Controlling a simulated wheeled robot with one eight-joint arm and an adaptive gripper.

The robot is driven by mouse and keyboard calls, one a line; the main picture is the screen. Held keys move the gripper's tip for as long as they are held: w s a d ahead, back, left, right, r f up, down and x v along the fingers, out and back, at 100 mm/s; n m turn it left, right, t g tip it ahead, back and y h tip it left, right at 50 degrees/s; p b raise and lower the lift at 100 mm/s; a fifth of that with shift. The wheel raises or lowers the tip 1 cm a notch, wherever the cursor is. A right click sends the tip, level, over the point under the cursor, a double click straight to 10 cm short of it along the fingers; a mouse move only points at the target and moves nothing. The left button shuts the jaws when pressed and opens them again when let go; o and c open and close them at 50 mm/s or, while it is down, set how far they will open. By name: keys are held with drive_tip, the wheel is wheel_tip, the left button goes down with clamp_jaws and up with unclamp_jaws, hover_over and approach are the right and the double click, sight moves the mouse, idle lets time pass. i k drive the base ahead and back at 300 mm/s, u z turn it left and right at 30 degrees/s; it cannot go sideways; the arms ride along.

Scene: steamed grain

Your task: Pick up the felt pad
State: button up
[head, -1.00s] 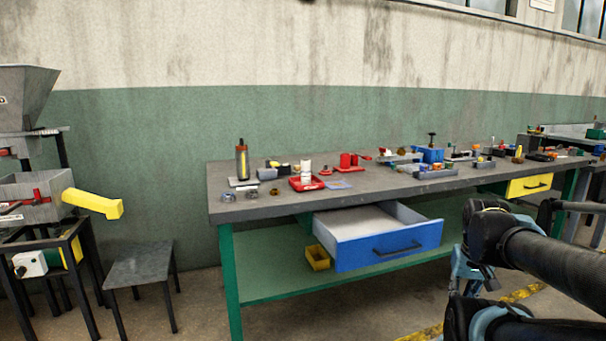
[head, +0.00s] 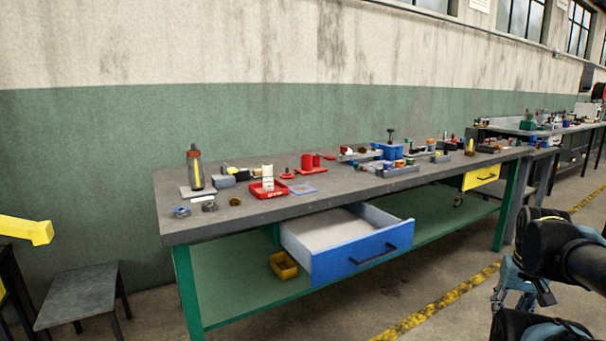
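I cannot pick out the felt pad for certain. A thin flat bluish square (head: 304,189) lies on the workbench right of the red tray, and a flat pale grey slab (head: 198,192) lies under a dark bottle with a yellow stripe (head: 195,167). Either may be the pad; they are too small to tell. My gripper (head: 515,284) seems to be the blue-grey part at the lower right, off the bench's front side and far from both flat pieces. Its fingers are not clear.
The workbench (head: 240,212) has an open blue drawer (head: 362,254) jutting out in front. A red tray (head: 257,192), small metal rings and several red and blue parts stand on top. A grey stool (head: 78,293) stands at left. Floor is clear in front of the bench.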

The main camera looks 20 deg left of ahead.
sight(256, 173)
drive_tip(key=z, duration=1.25)
drive_tip(key=i, duration=1)
drive_tip(key=u, duration=4)
drive_tip(key=i, duration=0.3)
drive_tip(key=u, duration=0.15)
